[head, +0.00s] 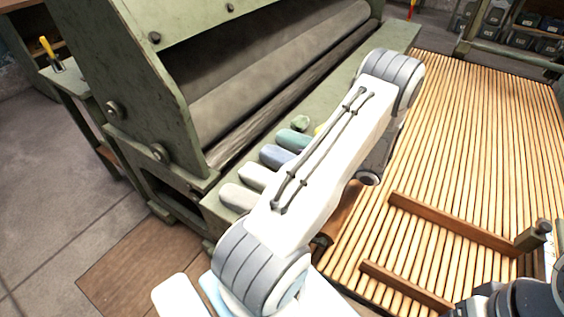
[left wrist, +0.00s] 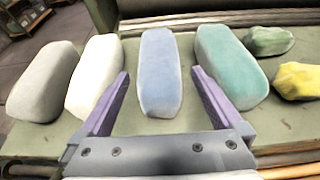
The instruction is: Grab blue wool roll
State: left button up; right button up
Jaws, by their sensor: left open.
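The blue wool roll (left wrist: 161,75) lies on the green shelf in the middle of the left wrist view, pointing away from me. In the head view the blue roll (head: 276,157) shows between a white and a teal roll, partly behind my left arm. My left gripper (left wrist: 160,73) is open and empty. Its purple fingers point at the blue roll, one toward each side, with a gap on both sides. In the head view my arm hides the fingers. My right gripper is not clearly seen.
Beside the blue roll lie a white roll (left wrist: 96,76) and a teal roll (left wrist: 231,66), close to the fingers. Further out are a grey roll (left wrist: 43,84), a green piece (left wrist: 268,41) and a yellow piece (left wrist: 300,81). The machine's large roller (head: 270,80) stands behind the shelf.

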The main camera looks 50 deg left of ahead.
aim_at(280, 158)
pick_arm(q)
jog(key=shift+x, duration=3.5)
jog(key=shift+r, duration=0.2)
jog(key=c, duration=1.3)
